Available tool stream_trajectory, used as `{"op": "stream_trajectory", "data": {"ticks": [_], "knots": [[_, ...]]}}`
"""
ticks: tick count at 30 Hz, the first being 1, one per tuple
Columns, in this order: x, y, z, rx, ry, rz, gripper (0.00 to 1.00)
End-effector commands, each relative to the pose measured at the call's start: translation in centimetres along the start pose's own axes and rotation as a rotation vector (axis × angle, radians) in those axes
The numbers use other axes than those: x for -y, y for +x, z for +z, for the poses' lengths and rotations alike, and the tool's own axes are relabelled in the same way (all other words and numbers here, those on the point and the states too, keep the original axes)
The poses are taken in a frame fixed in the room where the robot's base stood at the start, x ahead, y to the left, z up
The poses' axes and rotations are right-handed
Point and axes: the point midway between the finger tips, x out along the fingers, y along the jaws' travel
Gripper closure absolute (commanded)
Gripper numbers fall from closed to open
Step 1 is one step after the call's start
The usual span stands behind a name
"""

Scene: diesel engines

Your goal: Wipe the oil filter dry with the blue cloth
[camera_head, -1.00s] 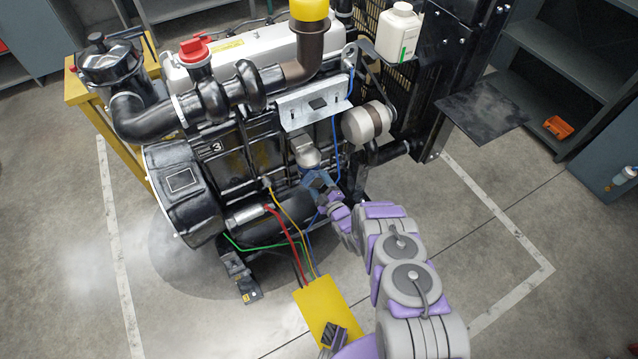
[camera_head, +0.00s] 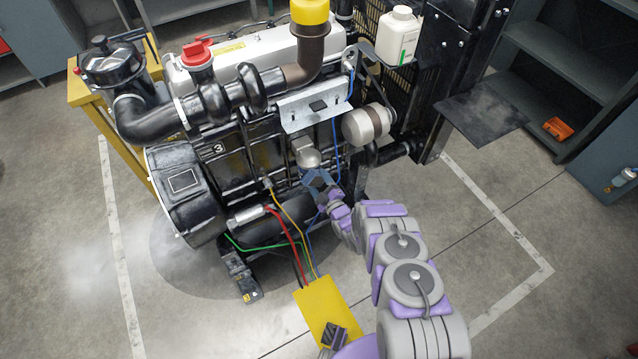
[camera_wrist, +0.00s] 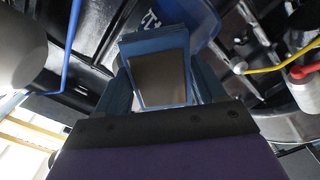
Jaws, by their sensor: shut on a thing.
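The oil filter appears to be the pale grey rounded canister (camera_head: 309,158) low on the engine's side in the head view. My gripper (camera_head: 320,186) is just below it and close; I cannot tell whether they touch. My gripper is shut on the blue cloth (camera_head: 315,178), which shows as a small blue patch at its tip. In the wrist view, my gripper (camera_wrist: 155,48) has blue fingers around a dark gap, with blue cloth (camera_wrist: 192,18) beyond them. I cannot make out the filter in the wrist view.
A blue wire (camera_head: 336,140) hangs right of the filter, beside the alternator (camera_head: 366,123). Red, yellow and green wires run left of my gripper to a yellow box (camera_head: 328,308) on the floor. A white bottle (camera_head: 398,36) stands above. The floor to the right is clear.

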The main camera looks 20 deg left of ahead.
Motion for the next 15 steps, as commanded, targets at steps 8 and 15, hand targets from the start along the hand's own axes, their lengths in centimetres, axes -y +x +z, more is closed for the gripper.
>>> {"op": "stream_trajectory", "data": {"ticks": [8,15], "knots": [[1.11,-0.01,0.97,0.003,0.001,-0.002,0.59],[0.85,0.0,0.66,0.002,0.001,-0.003,0.59]]}}
